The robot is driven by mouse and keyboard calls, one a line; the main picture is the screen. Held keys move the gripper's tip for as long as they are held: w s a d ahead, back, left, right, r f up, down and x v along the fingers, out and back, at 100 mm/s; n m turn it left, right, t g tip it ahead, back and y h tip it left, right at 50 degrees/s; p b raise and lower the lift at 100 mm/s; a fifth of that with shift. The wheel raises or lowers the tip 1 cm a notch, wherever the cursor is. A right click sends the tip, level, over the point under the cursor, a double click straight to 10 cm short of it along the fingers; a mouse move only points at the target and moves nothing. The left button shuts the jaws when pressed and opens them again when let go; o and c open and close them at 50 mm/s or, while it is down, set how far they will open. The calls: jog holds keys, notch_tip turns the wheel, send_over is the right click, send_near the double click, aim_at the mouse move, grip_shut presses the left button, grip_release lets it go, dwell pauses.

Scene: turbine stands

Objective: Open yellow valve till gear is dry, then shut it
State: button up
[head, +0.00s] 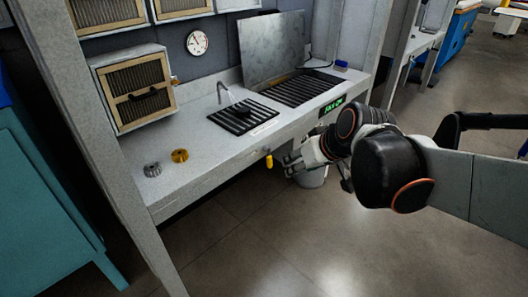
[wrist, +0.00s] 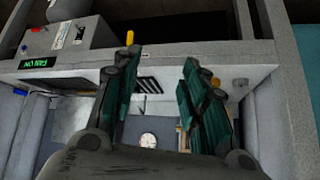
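The yellow valve (head: 268,160) hangs at the bench's front edge in the head view. In the wrist view, which looks upside down, the valve (wrist: 129,37) shows just beyond the tip of the left finger. My gripper (head: 290,163) is just right of the valve in the head view. In the wrist view its fingers (wrist: 160,78) are spread, with nothing between them. A bent nozzle (head: 221,90) stands over the black grate (head: 240,118). A small dark shape is under the nozzle; I cannot tell if it is the gear. A brass gear (head: 180,155) and a grey gear (head: 152,169) lie on the bench.
A second grate (head: 305,88) with a raised metal lid (head: 270,48) is to the right. A green "FAN ON" display (head: 332,106) is on the bench front. A filter box (head: 135,88) stands at the back left.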

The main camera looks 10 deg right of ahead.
jog(key=w+d+f+n+t+y+p, duration=0.15)
jog(key=w+f, duration=0.35)
jog(key=w, duration=0.5)
jog(key=w+d+f+n+y, duration=0.15)
jog(key=w+f, duration=0.25)
jog(key=w, duration=0.6)
jog(key=n+t+y+b, duration=0.2)
jog(key=n+b, duration=0.1)
send_near(271, 163)
jog(key=x, duration=1)
jog(key=shift+w, duration=0.1)
jog(key=shift+w+a+f+t, duration=0.15)
jog(key=shift+w+a+t, duration=0.1)
jog(key=shift+w, duration=0.2)
grip_shut()
